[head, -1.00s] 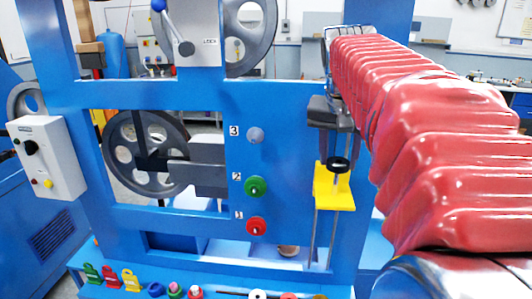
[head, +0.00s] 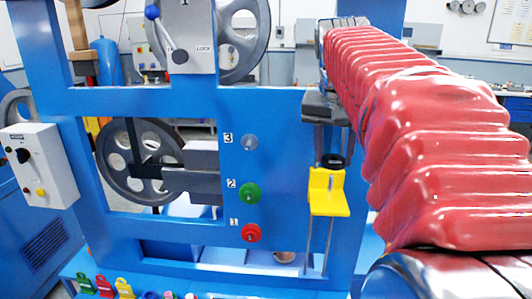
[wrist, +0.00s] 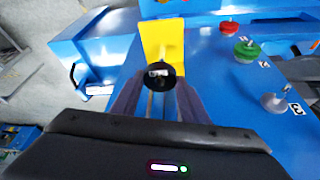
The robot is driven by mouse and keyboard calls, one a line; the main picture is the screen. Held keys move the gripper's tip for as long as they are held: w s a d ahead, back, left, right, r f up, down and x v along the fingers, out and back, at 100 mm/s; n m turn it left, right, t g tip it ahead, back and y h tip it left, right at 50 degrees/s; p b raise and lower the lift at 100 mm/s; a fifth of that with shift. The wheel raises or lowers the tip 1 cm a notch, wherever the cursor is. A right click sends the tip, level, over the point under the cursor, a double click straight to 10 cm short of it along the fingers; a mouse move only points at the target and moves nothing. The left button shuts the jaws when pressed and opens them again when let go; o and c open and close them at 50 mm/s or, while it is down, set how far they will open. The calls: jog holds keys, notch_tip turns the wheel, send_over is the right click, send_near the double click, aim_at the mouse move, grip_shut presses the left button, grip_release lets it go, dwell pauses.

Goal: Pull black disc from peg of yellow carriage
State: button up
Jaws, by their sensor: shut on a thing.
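The yellow carriage (head: 328,192) sits on two vertical rods at the right side of the blue frame. The black disc (head: 333,161) is just above its upper edge. In the wrist view, the black disc (wrist: 160,82) is seen face on, between the two dark fingers of my gripper (wrist: 158,86), with the yellow carriage (wrist: 162,38) beyond it. My gripper is shut on the disc.
Numbered grey (head: 249,142), green (head: 248,192) and red (head: 250,233) knobs stand on the blue panel, left of the carriage. A grey wheel (head: 139,135) is further left. Coloured small parts (head: 104,286) lie along the front ledge. A control box (head: 37,163) is at far left.

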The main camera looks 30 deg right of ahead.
jog(key=shift+r, duration=1.65)
